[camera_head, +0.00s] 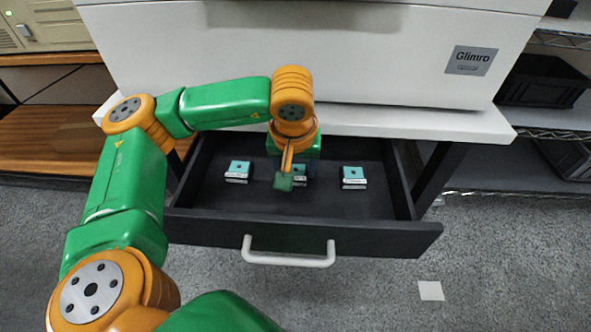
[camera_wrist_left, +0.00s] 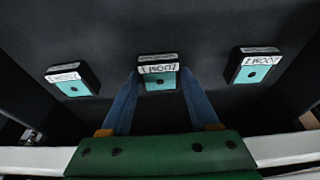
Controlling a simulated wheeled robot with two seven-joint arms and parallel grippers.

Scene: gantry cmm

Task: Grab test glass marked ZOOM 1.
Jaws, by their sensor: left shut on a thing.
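Three small teal-topped test glass blocks with white labels lie in an open dark drawer (camera_head: 330,222). The middle block (camera_wrist_left: 159,81) carries an upside-down label in the left wrist view that appears to read ZOOM 1. My left gripper (camera_wrist_left: 159,76) reaches down into the drawer, its two blue fingers shut on the sides of this middle block. In the head view the middle block (camera_head: 299,170) is partly hidden by my gripper. The left block (camera_head: 238,170) and right block (camera_head: 354,175) stand apart from the fingers; their full labels are too small to read surely. My right gripper is not in view.
The drawer's white handle (camera_head: 290,260) is at its front. A white worktop edge (camera_head: 420,125) and the white machine marked Glimro (camera_head: 380,55) overhang the drawer's back. Shelves with dark bins (camera_head: 545,82) stand at the right, a wooden bench (camera_head: 45,135) at the left.

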